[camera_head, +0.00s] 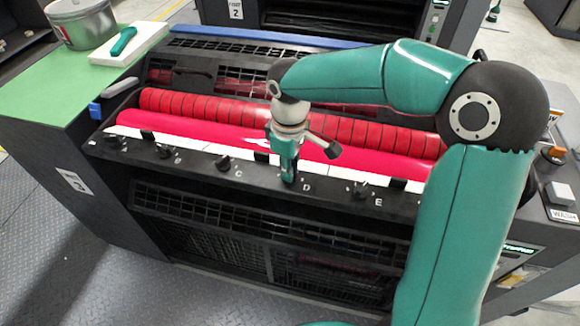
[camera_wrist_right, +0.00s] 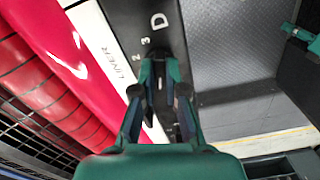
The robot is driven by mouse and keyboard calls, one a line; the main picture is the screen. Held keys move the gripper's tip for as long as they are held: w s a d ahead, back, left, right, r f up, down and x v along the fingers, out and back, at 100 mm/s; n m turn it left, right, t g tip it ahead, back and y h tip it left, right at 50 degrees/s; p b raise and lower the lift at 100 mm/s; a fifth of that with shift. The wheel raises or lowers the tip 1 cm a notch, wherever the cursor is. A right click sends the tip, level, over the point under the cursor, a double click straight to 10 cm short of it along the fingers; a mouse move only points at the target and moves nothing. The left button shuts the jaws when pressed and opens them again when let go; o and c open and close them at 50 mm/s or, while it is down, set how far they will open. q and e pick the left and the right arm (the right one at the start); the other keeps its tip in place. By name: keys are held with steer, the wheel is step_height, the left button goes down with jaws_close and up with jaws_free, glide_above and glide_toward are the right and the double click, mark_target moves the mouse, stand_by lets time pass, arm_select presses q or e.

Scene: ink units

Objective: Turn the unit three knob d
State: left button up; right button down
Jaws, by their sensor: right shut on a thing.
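The front bar (camera_head: 330,189) of the ink unit carries a row of dark knobs lettered along it, with C, D and E readable. My right gripper (camera_head: 289,174) points down at the bar just left of the letter D. In the right wrist view my right gripper (camera_wrist_right: 159,66) has its fingertips closed around knob d (camera_wrist_right: 160,84), beside the printed letter D. Knob c (camera_head: 224,162) and knob e (camera_head: 361,189) stand free on either side. My left gripper is not in view.
Red rollers (camera_head: 230,110) lie right behind the knob bar. A green-topped side surface (camera_head: 50,110) holds a metal can (camera_head: 82,25) and a white block with a green-handled tool (camera_head: 124,41). A small switch box (camera_head: 560,194) marked WASH is at the right. Floor in front is clear.

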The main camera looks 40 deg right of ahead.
steer(key=shift+w+r, duration=0.15)
steer(key=shift+r, duration=0.05)
steer(key=c, duration=1.3)
jaws_free()
steer(key=shift+o, duration=0.4)
steer(key=shift+f, duration=0.1)
step_height(320, 180, up, 12)
steer(key=shift+f, duration=0.15)
